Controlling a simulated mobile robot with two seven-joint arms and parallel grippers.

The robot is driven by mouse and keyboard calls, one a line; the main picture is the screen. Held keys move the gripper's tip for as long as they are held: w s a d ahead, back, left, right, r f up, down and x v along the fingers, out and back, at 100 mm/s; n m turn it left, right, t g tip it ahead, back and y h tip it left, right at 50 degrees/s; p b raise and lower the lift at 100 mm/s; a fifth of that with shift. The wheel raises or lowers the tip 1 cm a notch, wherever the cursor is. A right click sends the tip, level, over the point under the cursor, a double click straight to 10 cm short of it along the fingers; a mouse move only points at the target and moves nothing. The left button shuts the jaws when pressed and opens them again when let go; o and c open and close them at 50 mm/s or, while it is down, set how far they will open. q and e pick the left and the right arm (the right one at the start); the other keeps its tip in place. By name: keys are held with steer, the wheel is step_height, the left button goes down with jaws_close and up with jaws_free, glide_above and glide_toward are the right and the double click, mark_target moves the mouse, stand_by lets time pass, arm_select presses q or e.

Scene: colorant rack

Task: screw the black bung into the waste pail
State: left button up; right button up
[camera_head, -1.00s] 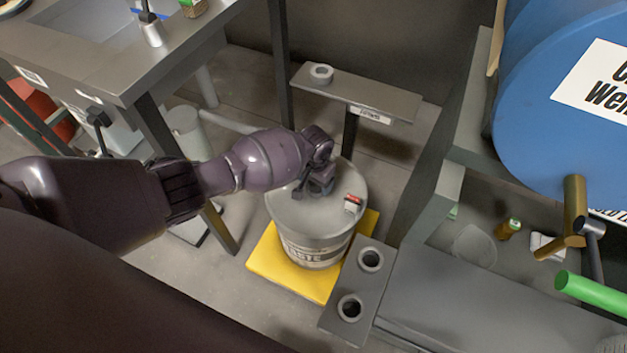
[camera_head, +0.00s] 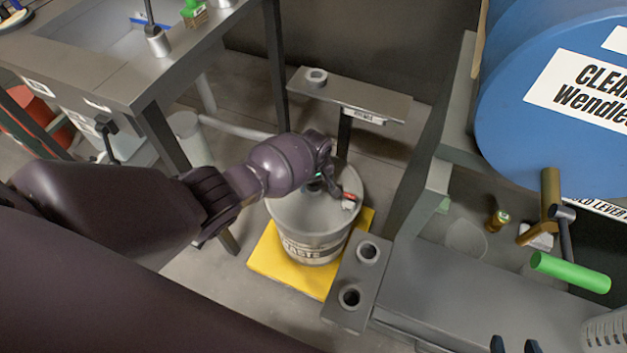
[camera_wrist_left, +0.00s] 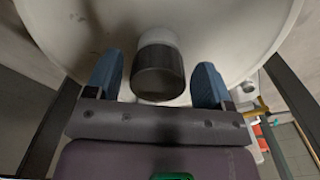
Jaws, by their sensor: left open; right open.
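The grey waste pail (camera_head: 310,222) stands upright on a yellow platform (camera_head: 272,262). My left gripper (camera_head: 328,182) is over the pail's lid in the head view, and its own arm hides much of that spot. In the left wrist view, the black bung (camera_wrist_left: 158,74) lies between the two blue fingers of the open left gripper (camera_wrist_left: 157,84), with a visible gap on each side. A short light grey neck (camera_wrist_left: 158,38) shows beyond the bung, against the pale lid. I cannot tell how deep the bung sits. My right gripper (camera_head: 515,345) shows only its two parted fingertips at the bottom edge.
A small red and white item (camera_head: 349,201) is on the lid's right side. A grey block with two round holders (camera_head: 359,280) stands close right of the pail. A narrow shelf (camera_head: 370,100) with a ring (camera_head: 316,77) is behind. A blue drum (camera_head: 545,110) is at right.

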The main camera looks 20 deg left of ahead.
arm_select(q)
steer(key=shift+c, duration=0.3)
steer(key=c, duration=0.8)
steer(key=m, duration=0.6)
steer(key=shift+a+f+m, duration=0.1)
steer(key=shift+a+m, duration=0.1)
steer(key=shift+m, duration=0.1)
steer(key=m, duration=0.4)
steer(key=shift+a+b, duration=0.1)
steer(key=shift+b, duration=0.2)
steer(key=m, duration=0.3)
arm_select(e)
steer(key=shift+s+f, duration=0.25)
steer(key=shift+f, duration=0.55)
arm_select(q)
steer(key=o, duration=0.9)
